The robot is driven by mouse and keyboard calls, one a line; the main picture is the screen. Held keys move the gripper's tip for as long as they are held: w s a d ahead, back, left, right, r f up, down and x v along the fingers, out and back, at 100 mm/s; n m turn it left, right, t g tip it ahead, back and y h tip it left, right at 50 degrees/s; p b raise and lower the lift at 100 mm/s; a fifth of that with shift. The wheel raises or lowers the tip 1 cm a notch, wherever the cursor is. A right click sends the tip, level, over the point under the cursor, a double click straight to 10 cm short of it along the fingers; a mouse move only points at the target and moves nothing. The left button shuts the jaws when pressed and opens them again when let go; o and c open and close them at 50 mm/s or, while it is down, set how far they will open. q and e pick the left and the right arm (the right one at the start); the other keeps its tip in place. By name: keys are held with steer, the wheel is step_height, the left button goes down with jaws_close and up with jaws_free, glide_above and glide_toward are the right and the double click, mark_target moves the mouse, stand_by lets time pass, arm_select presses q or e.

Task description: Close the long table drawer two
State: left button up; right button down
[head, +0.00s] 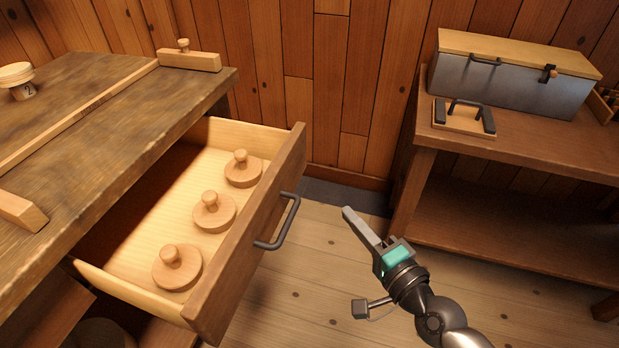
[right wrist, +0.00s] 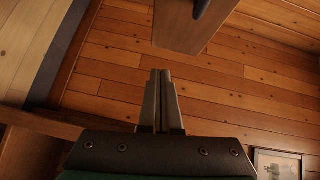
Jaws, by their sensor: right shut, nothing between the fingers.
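The long table (head: 120,110) stands at the left in the head view. Its drawer (head: 262,225) is pulled well out, with a dark bar handle (head: 281,222) on its front. Three round wooden pieces with knobs, one of them the middle one (head: 213,211), lie inside it. My right gripper (head: 347,211) is shut and empty, to the right of the drawer front and apart from the handle. In the right wrist view its closed fingers (right wrist: 161,100) point toward a wooden board-like edge (right wrist: 190,25), with a gap between. My left gripper is not in view.
A side table (head: 520,160) at the right holds a grey chest with a wooden lid (head: 505,80) and a small board with a dark handle (head: 464,117). A numbered wooden piece (head: 17,80) sits on the long table. Floor between the tables is clear.

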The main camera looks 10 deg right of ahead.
step_height(320, 180, up, 2)
steer(key=m+t, duration=0.1)
steer(key=m, duration=0.1)
glide_toward(300, 159)
steer(key=w+d, duration=0.2)
steer(key=w, duration=0.1)
steer(key=w+a, duration=0.2)
steer(key=a, duration=0.1)
steer(key=shift+w+a, duration=0.2)
steer(key=shift+w, duration=0.2)
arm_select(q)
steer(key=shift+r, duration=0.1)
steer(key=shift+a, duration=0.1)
arm_select(e)
steer(key=shift+w+a, duration=0.1)
